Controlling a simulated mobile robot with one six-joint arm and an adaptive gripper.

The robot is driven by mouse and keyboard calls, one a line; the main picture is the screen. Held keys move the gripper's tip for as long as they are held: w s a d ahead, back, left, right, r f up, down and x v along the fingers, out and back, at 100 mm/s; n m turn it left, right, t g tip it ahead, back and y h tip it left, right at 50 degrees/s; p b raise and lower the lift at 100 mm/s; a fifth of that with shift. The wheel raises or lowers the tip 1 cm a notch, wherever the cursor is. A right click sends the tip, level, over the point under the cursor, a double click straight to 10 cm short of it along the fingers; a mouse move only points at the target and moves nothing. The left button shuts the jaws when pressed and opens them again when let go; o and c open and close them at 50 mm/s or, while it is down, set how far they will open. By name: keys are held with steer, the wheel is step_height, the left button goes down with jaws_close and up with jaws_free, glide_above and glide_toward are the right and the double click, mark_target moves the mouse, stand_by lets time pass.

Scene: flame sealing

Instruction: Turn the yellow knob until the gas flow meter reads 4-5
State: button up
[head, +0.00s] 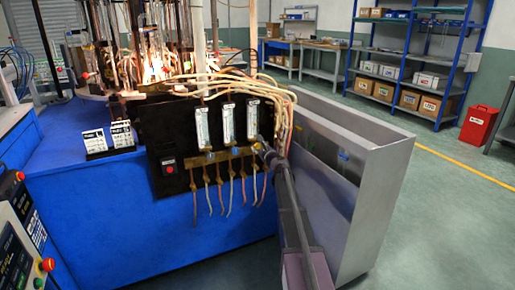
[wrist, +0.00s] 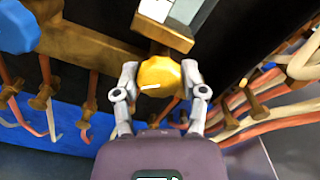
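The yellow knob (wrist: 160,77) sits at the foot of a gas flow meter (wrist: 183,12) in the wrist view. My gripper (wrist: 160,80) has a finger on each side of the knob, and both fingertips appear to touch it. A short white mark shows on the knob's face. In the head view my gripper (head: 262,147) is at the base of the rightmost flow meter (head: 253,118) and mostly hides the knob. The meter's scale is too small to read there, and only its lower end shows in the wrist view.
Two more flow meters, the middle one (head: 228,121) and the left one (head: 202,127), stand on the same black panel (head: 175,140). A blue knob (wrist: 15,30) is left of my gripper. Hoses (wrist: 285,110) run close on the right.

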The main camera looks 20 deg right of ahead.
steer(key=shift+o, duration=1)
steer(key=s, duration=1.2)
steer(key=shift+d, duration=0.25)
